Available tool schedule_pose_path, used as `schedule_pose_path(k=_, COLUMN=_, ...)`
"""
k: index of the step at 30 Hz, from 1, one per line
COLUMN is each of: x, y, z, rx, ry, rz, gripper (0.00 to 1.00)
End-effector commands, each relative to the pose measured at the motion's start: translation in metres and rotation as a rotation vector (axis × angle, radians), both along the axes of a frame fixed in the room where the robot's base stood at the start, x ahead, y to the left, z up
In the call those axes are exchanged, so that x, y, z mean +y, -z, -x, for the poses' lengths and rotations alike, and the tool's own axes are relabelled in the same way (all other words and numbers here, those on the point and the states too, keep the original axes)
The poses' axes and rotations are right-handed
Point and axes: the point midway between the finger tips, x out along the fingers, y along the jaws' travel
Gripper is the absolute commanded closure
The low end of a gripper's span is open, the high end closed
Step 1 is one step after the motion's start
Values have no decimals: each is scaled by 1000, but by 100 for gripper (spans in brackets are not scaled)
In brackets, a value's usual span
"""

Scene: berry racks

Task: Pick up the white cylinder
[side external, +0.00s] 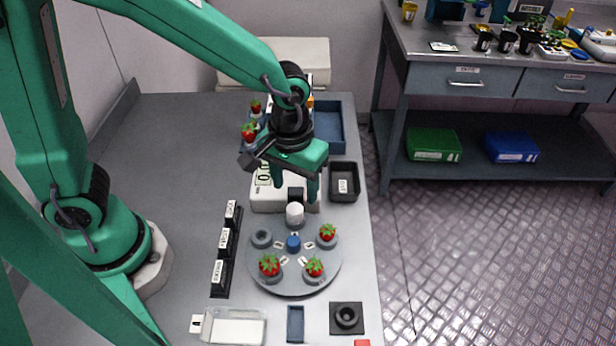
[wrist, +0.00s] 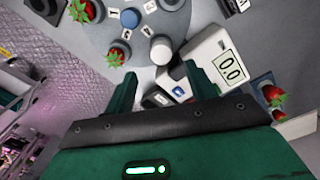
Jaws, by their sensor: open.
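The white cylinder (side external: 295,212) stands upright at the back of the round grey rack (side external: 292,290), close to the white scale (side external: 262,201). My gripper (side external: 294,187) is open and empty, pointing down above the scale's front side and just behind the cylinder. In the wrist view the white cylinder (wrist: 161,48) lies just past the tips of my open gripper (wrist: 160,72), roughly midway between the two fingers. I see no contact between them. The scale's display (wrist: 230,66) reads 0.0 in the wrist view.
The rack also holds strawberries (side external: 269,265) and a blue cylinder (side external: 293,243) at its centre. Black labelled blocks (side external: 220,275) stand left of it. A dark bin (side external: 344,182) sits right of the scale. A blue tray (side external: 329,125) and more strawberries (side external: 249,131) are behind.

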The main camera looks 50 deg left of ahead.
Motion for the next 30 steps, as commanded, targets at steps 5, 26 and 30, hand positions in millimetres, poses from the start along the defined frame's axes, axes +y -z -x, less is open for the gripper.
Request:
schedule_pose_path(k=5, x=0, y=11, z=0, rx=0, ry=0, rz=0, gripper=44)
schedule_pose_path(k=26, x=2, y=58, z=1, rx=2, ry=0, rz=-1, gripper=44)
schedule_pose_path(k=30, x=2, y=63, z=1, rx=1, ry=0, rz=-1, gripper=44)
